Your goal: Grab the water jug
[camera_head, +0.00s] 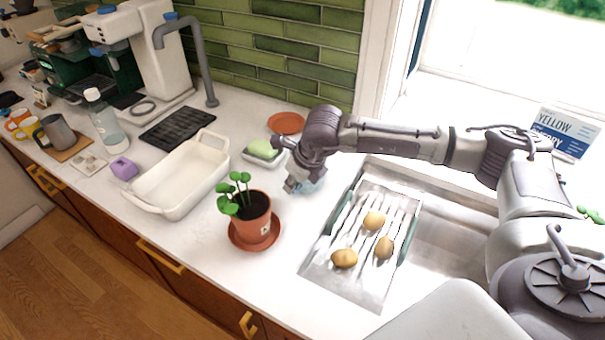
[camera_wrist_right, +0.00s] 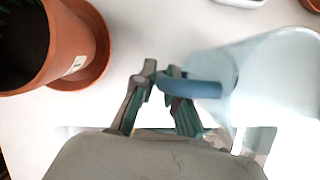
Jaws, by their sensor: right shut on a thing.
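The water jug is a pale, see-through light blue vessel (camera_wrist_right: 270,80) with a blue handle (camera_wrist_right: 195,88), at the right of the right wrist view. My right gripper (camera_wrist_right: 160,78) is shut on the end of this handle, to the left of the jug's body. Most of the jug is hidden there by my gripper and wrist. My left gripper is not in view.
A potted plant (camera_head: 254,217) on a terracotta saucer stands close to the left of my right gripper. A sink rack (camera_head: 338,284) with potatoes lies to the right. A green sponge (camera_head: 263,148) on a dish, a white basin (camera_head: 155,190) and a glass bottle (camera_head: 108,125) stand farther left.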

